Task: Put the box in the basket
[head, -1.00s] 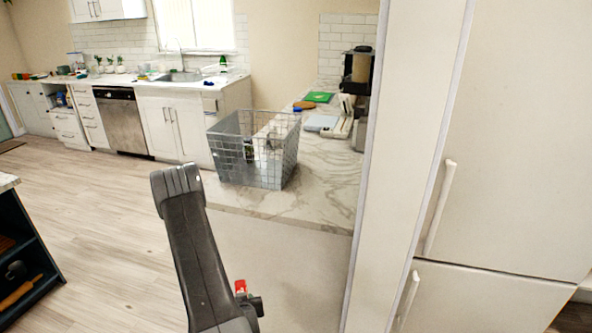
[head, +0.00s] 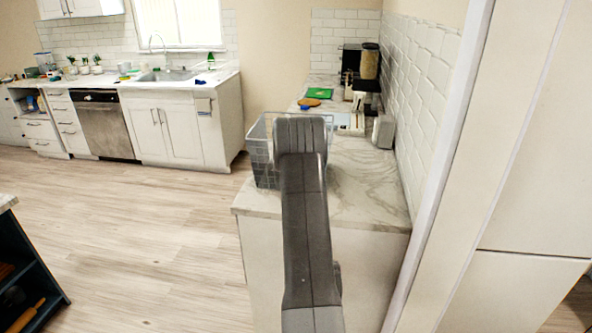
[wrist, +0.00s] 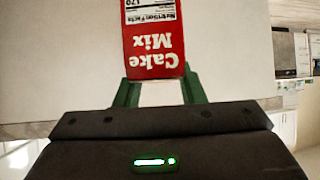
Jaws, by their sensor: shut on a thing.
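The box is a red and white cake mix box (wrist: 152,62), seen in the wrist view with its lettering upside down. My gripper (wrist: 159,90) is shut on it, with one green finger at each side of its end. The top of the box runs out of the picture. The basket is a grey wire basket (head: 262,160) on the marble counter in the head view. My arm stands in front of it and hides its middle and right part. The box and my gripper are hidden in the head view.
The marble counter (head: 365,195) runs back along a tiled wall on the right. A green board (head: 319,93), a coffee machine (head: 362,70) and a small grey appliance (head: 384,131) stand beyond the basket. A tall white cabinet (head: 530,190) is close on the right.

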